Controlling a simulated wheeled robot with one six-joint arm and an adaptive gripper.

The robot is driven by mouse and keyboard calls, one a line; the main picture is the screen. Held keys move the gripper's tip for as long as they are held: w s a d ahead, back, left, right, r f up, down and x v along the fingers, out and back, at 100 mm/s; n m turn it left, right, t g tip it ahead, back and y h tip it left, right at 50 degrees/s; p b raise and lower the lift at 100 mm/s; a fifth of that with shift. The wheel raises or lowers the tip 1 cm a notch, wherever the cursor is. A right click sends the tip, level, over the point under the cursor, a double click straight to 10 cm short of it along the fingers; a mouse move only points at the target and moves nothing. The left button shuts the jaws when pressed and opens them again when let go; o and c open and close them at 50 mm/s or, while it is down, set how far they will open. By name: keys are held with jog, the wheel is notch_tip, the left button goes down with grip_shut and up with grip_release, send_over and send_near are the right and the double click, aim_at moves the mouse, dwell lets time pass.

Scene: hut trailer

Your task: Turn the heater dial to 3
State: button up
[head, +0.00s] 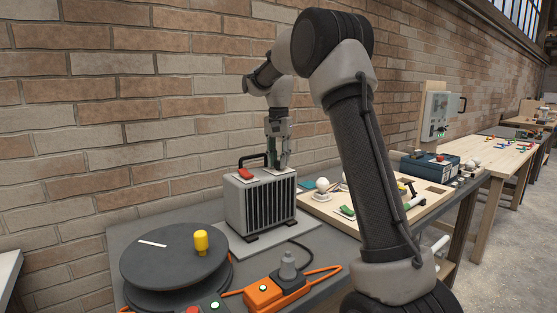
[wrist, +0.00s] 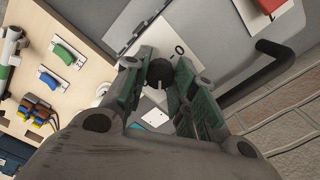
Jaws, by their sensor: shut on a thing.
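The heater (head: 234,208) is a light grey box with a dark front grille, standing on a pale board on the bench. Its black dial (wrist: 160,70) shows in the wrist view between my fingertips, beside a pale label with a "0" mark (wrist: 180,50). My gripper (head: 279,165) points down onto the heater's top and hides the dial in the head view. In the wrist view my gripper (wrist: 157,68) is shut on the dial, one finger on each side. Other scale marks are hidden by the fingers, and I cannot read the dial's setting.
A red rocker switch (head: 245,174) and a black carry handle (wrist: 275,52) are on the heater's top close to my gripper. A round turntable (head: 165,262) with a yellow knob is at left. An orange box (head: 263,294) is in front. A wooden board (head: 322,208) with small parts is at right.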

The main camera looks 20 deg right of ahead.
jog(key=m, duration=0.4)
jog(key=shift+m, duration=0.3)
jog(key=m, duration=0.4)
jog(key=shift+m, duration=0.3)
jog(key=o, duration=1.1)
jog(key=shift+c, duration=0.2)
jog(key=shift+r, duration=0.1)
notch_tip(320, 180, up, 12)
